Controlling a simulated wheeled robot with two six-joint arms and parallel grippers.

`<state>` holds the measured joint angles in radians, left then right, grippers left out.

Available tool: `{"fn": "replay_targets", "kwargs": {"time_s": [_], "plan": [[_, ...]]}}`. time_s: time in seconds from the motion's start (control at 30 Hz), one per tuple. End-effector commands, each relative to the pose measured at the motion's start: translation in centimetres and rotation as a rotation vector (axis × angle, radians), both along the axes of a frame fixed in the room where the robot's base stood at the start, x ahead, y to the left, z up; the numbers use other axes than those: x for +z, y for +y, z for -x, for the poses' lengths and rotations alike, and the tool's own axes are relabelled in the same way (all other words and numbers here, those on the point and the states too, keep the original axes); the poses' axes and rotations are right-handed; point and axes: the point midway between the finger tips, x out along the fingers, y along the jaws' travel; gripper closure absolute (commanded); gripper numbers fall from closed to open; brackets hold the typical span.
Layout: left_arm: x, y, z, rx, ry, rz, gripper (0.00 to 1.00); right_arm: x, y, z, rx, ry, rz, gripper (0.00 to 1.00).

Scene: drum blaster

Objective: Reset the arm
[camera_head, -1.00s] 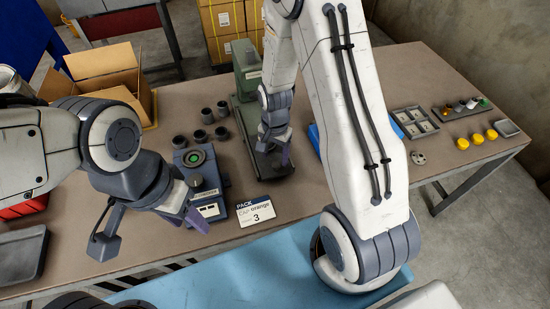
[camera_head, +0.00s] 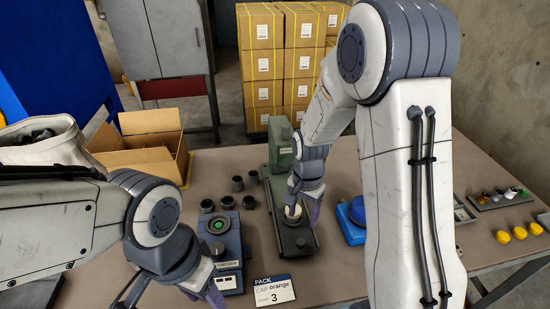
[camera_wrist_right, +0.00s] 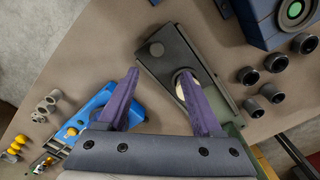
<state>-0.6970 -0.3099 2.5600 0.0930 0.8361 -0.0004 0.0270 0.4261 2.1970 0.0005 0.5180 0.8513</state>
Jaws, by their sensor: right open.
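My right gripper (camera_head: 304,205) is open, above the dark base plate (camera_head: 297,240) of the green machine (camera_head: 281,145). In the right wrist view its two purple fingers (camera_wrist_right: 160,78) are spread apart. A pale round piece (camera_wrist_right: 181,90) lies on the plate (camera_wrist_right: 165,45), partly hidden by one finger; I cannot tell if they touch. It also shows between the fingers in the head view (camera_head: 293,211). My left gripper (camera_head: 175,292) is at the lower left with its fingers apart and nothing seen between them; its lower part is cut off.
A blue checker box (camera_head: 219,242) with a green button and several dark cups (camera_head: 237,184) stand left of the plate. A card (camera_head: 275,291) reads PACK CAP orange 3. A blue device (camera_head: 350,222) stands right. Yellow caps (camera_head: 519,233) and an open carton (camera_head: 140,150) are farther out.

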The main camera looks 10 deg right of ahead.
Motion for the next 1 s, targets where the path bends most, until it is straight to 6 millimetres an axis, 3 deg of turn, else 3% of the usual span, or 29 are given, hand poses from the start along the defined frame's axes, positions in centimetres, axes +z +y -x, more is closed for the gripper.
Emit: {"fn": "replay_targets", "kwargs": {"time_s": [0.13, 0.27, 0.4, 0.53, 0.6, 0.73, 0.83, 1.0], "plan": [[0.0, 0.0, 0.0, 0.000, 0.000, 0.000, 0.50, 0.6, 0.8, 0.3, 0.045, -0.004, -0.001, 0.33], [0.0, 0.0, 0.0, 0.000, 0.000, 0.000, 0.50, 3.4, 4.7, 2.3, 0.270, -0.019, -0.009, 0.33], [0.0, 0.0, 0.0, 0.000, 0.000, 0.000, 0.50, 7.5, 10.2, 7.5, 0.682, -0.037, -0.025, 0.33], [0.0, 0.0, 0.0, 0.000, 0.000, 0.000, 0.50, 10.1, 13.3, 13.2, 1.056, -0.051, -0.043, 0.33], [0.0, 0.0, 0.0, 0.000, 0.000, 0.000, 0.50, 11.0, 14.1, 15.8, 1.221, -0.059, -0.053, 0.33], [0.0, 0.0, 0.0, 0.000, 0.000, 0.000, 0.50, 11.8, 14.6, 19.1, 1.432, -0.066, -0.066, 0.33], [0.0, 0.0, 0.0, 0.000, 0.000, 0.000, 0.50, 12.0, 14.7, 20.2, 1.504, -0.068, -0.071, 0.33], [0.0, 0.0, 0.0, 0.000, 0.000, 0.000, 0.50, 12.0, 14.6, 20.4, 1.520, -0.066, -0.072, 0.33]]}}
